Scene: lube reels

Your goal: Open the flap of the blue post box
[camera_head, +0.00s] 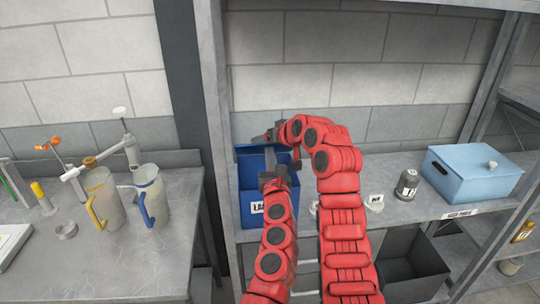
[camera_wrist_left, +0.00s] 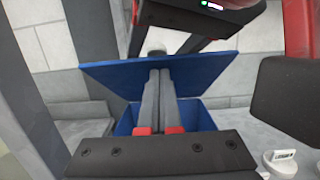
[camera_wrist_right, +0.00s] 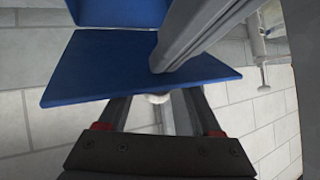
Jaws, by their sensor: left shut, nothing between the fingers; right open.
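The blue post box (camera_head: 247,205) stands on the grey shelf, with a white label on its front. Its blue flap (camera_wrist_left: 208,76) is raised, and a gap shows between flap and box. The flap also shows in the right wrist view (camera_wrist_right: 95,66). My left gripper (camera_wrist_left: 158,85) is shut and empty, its fingers over the box opening and against or very near the flap's underside. My right gripper (camera_wrist_right: 158,98) is open on the flap's far side, with a pale round knob (camera_wrist_right: 157,99) between its fingers. My arms hide part of the box in the head view.
A light blue lidded box (camera_head: 472,178) and a dark jar (camera_head: 407,185) stand on the shelf to the right. A dark open bin (camera_head: 412,268) is below. A metal post (camera_head: 213,120) rises left of the post box. Jugs (camera_head: 150,195) stand on the left table.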

